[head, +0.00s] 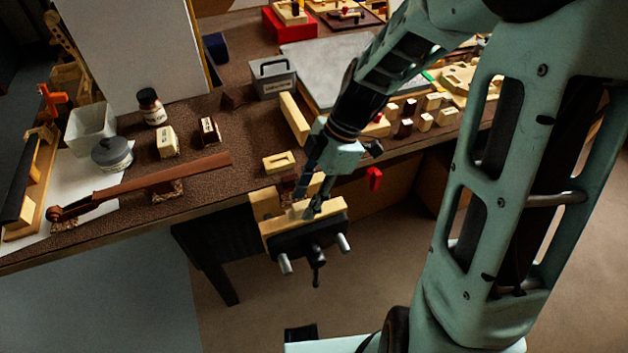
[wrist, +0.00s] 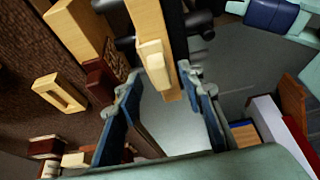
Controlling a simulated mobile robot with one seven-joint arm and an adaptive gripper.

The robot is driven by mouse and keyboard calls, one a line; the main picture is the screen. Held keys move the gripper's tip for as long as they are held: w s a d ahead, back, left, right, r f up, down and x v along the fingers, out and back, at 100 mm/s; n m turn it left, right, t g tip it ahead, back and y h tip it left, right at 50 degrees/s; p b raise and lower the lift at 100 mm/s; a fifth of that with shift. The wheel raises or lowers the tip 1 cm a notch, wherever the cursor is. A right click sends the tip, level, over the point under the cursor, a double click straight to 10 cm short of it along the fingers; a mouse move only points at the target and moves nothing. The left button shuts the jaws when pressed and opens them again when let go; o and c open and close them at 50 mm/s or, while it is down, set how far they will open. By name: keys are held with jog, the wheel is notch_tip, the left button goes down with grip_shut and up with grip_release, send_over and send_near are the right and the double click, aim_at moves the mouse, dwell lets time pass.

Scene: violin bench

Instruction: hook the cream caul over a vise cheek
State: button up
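The cream caul (wrist: 154,66) sits over the top of the front wooden vise cheek (wrist: 163,18) in the wrist view. In the head view the caul (head: 300,208) is a small pale piece on the front cheek (head: 290,230), partly hidden by my fingers. My gripper (wrist: 160,82) is open, its two blue-grey fingers on either side of the caul's near end with gaps visible. In the head view my gripper (head: 313,207) is low over the vise. The rear cheek (wrist: 78,28) stands apart to the left in the wrist view. How far the caul is seated cannot be told.
A slotted pale wooden block (head: 280,162) lies on the bench behind the vise. A dark red block (wrist: 102,80) is close to my left finger. A violin neck (head: 150,185) and small labelled blocks lie left. The floor in front is clear.

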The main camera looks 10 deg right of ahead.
jog(key=v, duration=1.1)
